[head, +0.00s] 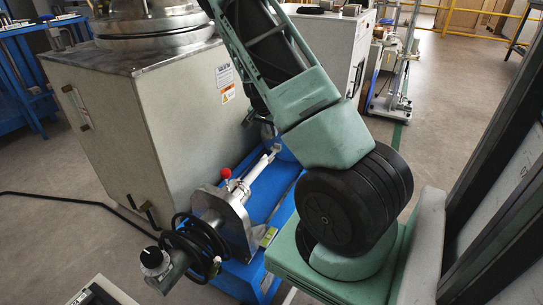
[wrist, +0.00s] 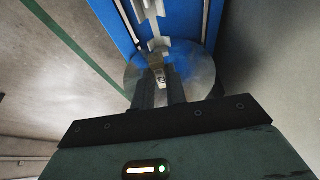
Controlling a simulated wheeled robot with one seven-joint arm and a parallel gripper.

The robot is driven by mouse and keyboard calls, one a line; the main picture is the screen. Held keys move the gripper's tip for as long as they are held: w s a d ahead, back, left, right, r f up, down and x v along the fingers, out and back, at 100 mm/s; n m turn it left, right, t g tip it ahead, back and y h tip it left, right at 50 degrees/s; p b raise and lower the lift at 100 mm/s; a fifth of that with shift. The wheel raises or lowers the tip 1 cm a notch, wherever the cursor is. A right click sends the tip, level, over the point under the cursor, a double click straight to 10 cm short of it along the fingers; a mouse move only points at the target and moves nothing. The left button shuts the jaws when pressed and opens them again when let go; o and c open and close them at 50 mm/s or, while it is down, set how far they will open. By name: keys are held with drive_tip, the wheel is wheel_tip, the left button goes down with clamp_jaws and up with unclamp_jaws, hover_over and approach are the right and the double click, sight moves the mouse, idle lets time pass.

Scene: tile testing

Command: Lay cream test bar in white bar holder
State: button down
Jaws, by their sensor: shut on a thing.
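My gripper (wrist: 160,88) points away from the camera in the wrist view, its two dark fingers close together. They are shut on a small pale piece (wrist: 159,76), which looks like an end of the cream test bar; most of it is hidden. Just beyond the fingertips, whitish blocks (wrist: 152,20) run up the middle of a blue bed; they may be the white bar holder. I cannot tell whether the bar touches them. In the head view a pale, rod-like assembly (head: 257,172) lies along the blue bed, and my arm hides most of the gripper above its far end.
A round metal disc (wrist: 197,78) lies behind the fingers. In the head view, a large grey cabinet (head: 150,120) stands left of the blue bed (head: 262,205). A metal clamp block with a red knob (head: 226,173) and coiled black cable (head: 195,240) sit at its near end.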

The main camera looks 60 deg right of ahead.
sight(273, 154)
wheel_tip(273, 154, down, 8)
drive_tip(key=b, duration=0.3)
drive_tip(key=shift+r+b, duration=0.15)
drive_tip(key=shift+b, duration=0.15)
drive_tip(key=shift+f, duration=0.35)
drive_tip(key=c, duration=1.4)
unclamp_jaws()
drive_tip(key=shift+c, duration=0.2)
